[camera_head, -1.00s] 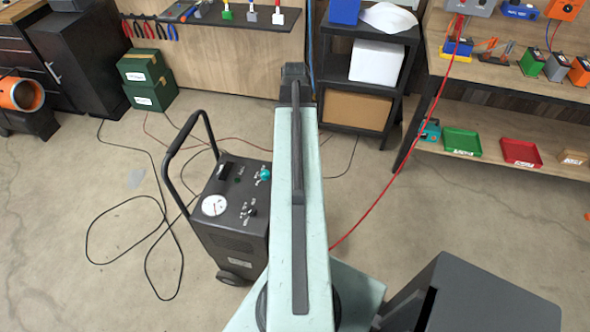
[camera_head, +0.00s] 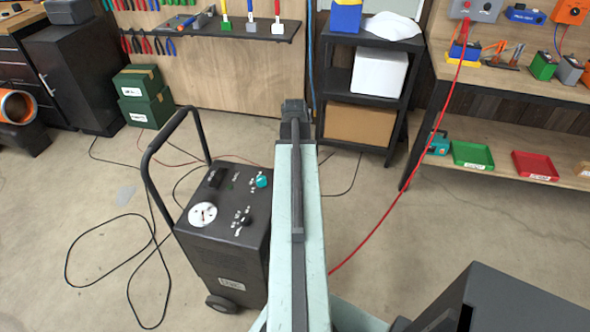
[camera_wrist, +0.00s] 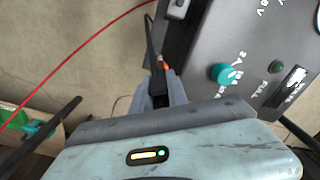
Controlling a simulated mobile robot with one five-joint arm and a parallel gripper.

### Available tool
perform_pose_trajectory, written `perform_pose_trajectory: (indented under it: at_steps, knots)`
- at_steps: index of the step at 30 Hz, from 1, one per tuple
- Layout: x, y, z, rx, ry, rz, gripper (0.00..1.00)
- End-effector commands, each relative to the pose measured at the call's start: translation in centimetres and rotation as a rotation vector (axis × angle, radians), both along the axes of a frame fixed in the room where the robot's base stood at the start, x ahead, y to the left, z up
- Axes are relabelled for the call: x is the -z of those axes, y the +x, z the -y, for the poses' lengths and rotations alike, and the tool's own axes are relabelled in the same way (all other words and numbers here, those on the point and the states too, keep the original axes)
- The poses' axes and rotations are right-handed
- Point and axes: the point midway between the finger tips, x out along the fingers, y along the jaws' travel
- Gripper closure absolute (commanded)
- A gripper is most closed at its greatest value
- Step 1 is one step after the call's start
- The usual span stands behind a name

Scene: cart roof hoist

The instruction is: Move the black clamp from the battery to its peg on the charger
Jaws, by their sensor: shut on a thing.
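My gripper (camera_wrist: 157,88) is shut on a slim black thing (camera_wrist: 150,42) with a small orange part, which looks like the clamp; its jaws are mostly covered by the fingers. In the wrist view it is held beside the edge of the dark charger (camera_wrist: 245,35); whether it touches cannot be told. In the head view the charger (camera_head: 228,258) stands on the floor left of my arm, with a gauge, a teal knob and a black knob on top. My gripper is hidden behind my arm there. No peg or the clamp's battery can be made out.
The charger's tall black handle (camera_head: 150,165) rises at its left. A red cable (camera_head: 385,225) crosses the floor right of my arm. Black cable loops (camera_head: 110,270) lie at the left. A dark box (camera_head: 500,300) is at lower right. A black shelf (camera_head: 365,55) stands behind.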

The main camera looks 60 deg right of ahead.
Motion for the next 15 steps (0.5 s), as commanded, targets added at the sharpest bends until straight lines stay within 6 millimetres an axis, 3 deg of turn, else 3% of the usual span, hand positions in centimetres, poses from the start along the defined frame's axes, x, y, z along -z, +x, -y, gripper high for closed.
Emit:
perform_pose_trajectory:
  at_steps: [15]
  knots:
    - [5.3, 0.0, 0.0, 0.0, 0.0, 0.0, 1.0]
